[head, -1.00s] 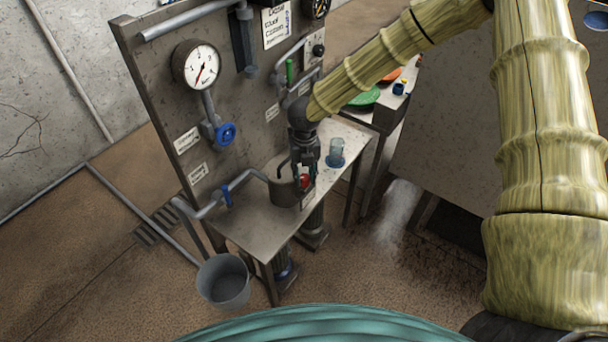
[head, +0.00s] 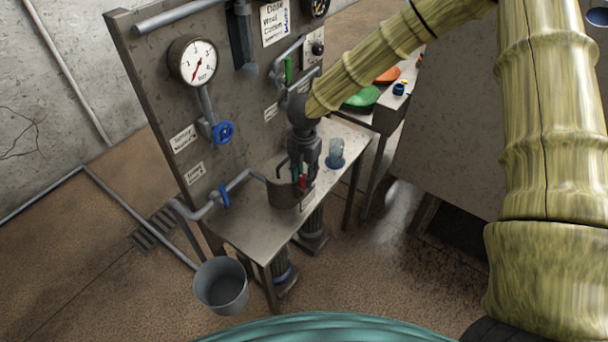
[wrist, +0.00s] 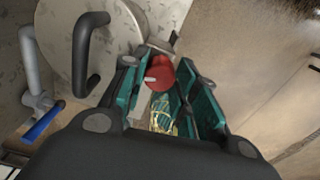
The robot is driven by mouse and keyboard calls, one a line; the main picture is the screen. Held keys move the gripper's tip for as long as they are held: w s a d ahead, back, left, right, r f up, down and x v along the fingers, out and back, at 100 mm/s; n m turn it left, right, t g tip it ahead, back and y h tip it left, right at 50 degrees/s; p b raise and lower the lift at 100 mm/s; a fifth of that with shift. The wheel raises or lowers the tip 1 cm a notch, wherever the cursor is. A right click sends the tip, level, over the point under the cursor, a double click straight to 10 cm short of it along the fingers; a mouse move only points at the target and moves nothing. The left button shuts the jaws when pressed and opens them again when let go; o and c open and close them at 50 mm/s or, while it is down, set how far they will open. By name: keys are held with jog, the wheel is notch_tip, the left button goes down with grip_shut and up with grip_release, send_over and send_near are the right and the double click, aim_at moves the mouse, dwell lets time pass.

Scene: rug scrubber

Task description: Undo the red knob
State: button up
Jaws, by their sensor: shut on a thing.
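The red knob (head: 302,181) is on the side of a grey metal pot (head: 283,190) standing on the bench. My gripper (head: 304,177) points down at the knob and hides most of it in the head view. In the wrist view the red knob (wrist: 160,75) sits between the teal fingers of my gripper (wrist: 158,92), which are shut on it. The pot's round top (wrist: 85,40) and its dark curved handle (wrist: 88,50) show to the left of the fingers.
A blue-handled valve (head: 224,196) sits on the pipe left of the pot. A glass beaker (head: 335,155) stands right of my gripper. A gauge panel (head: 150,100) rises behind the bench. A grey bucket (head: 221,285) stands on the floor at the front left.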

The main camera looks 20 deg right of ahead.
aim_at(305, 176)
jog(key=shift+w+r, duration=0.1)
dwell(0.5)
jog(key=o, duration=1)
notch_tip(305, 176, up, 12)
